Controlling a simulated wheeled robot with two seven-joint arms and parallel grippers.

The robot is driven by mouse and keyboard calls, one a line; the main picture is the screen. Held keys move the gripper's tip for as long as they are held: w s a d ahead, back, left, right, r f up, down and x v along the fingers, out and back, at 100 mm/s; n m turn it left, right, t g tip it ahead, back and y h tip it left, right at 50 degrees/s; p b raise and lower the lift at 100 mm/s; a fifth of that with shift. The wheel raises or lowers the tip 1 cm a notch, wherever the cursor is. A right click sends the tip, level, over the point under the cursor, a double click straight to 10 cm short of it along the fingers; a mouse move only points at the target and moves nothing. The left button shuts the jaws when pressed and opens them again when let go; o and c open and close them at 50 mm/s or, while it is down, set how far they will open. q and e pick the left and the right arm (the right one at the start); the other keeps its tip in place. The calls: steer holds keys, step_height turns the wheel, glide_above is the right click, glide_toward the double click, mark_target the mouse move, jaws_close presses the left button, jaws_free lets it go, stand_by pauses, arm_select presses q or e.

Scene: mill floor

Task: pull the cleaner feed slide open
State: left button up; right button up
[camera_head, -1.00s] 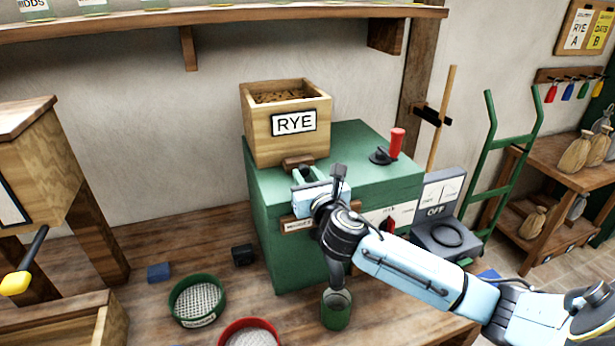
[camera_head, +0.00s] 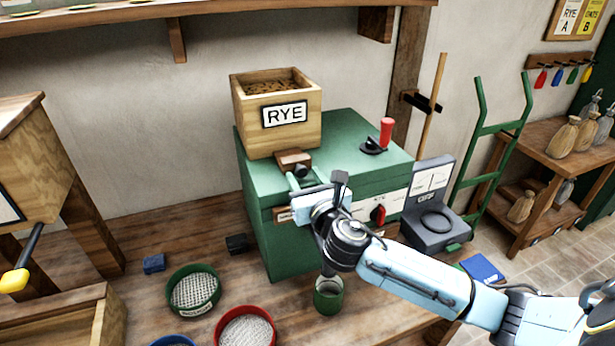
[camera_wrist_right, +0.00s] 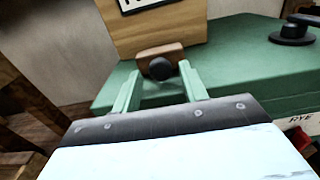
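The cleaner feed slide is a small wooden block (camera_head: 292,158) with a dark round knob (camera_wrist_right: 160,68), at the foot of the wooden RYE box (camera_head: 276,130). The block stands out from the box's front, above the green machine (camera_head: 345,140). My right gripper (camera_head: 306,175) is at the slide. In the right wrist view its two green fingers (camera_wrist_right: 161,72) are spread apart, with the knob showing in the gap between their tips. I see clear space on both sides of the knob. My left gripper is not in view.
A green cup (camera_head: 328,296) is below my right wrist. Green (camera_head: 193,289) and red (camera_head: 245,328) sieves lie on the bench at the front. A grey scale (camera_head: 436,215) stands to the right.

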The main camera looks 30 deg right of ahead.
steer(key=shift+o, duration=0.2)
steer(key=shift+s, duration=0.1)
steer(key=s+a, duration=0.2)
steer(key=s, duration=1.1)
steer(key=shift+b, duration=0.4)
